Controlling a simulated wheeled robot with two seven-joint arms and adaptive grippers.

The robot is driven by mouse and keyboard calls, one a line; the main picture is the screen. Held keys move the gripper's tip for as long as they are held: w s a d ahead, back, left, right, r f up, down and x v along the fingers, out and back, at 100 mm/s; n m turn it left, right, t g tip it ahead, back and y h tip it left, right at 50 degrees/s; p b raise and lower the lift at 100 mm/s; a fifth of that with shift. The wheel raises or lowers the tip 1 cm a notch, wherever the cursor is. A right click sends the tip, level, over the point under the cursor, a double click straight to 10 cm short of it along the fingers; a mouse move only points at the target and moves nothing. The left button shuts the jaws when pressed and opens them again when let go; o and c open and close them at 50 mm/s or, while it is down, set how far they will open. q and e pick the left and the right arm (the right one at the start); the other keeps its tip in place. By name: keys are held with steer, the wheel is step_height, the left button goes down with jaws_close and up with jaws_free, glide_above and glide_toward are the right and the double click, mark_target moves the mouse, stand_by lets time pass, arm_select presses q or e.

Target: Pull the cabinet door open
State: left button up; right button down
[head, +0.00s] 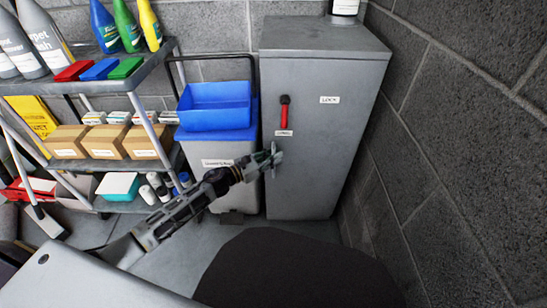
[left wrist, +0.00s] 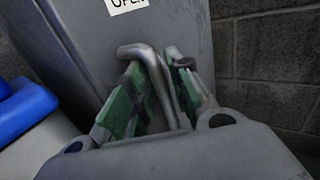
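The grey cabinet (head: 330,130) stands against the back wall, and its door looks closed. A red lever with a black knob (head: 284,113) points up on the door, above a small label; a LOCK label is to its right. My left gripper (head: 273,160) is at the door's left side, below the lever. In the left wrist view, a bent metal door handle (left wrist: 146,52) runs between the green-padded fingers of my left gripper (left wrist: 155,95). The fingers look closed in on the handle from both sides. My right gripper is not in view.
A blue-lidded bin (head: 220,145) with a blue tray (head: 215,103) stands just left of the cabinet. A shelf cart (head: 150,85) with bottles and boxes is further left. A block wall (head: 450,130) rises close on the right. A bottle (head: 345,6) stands on the cabinet.

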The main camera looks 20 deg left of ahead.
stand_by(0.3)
arm_select(q)
steer(key=shift+d, duration=0.1)
jaws_close()
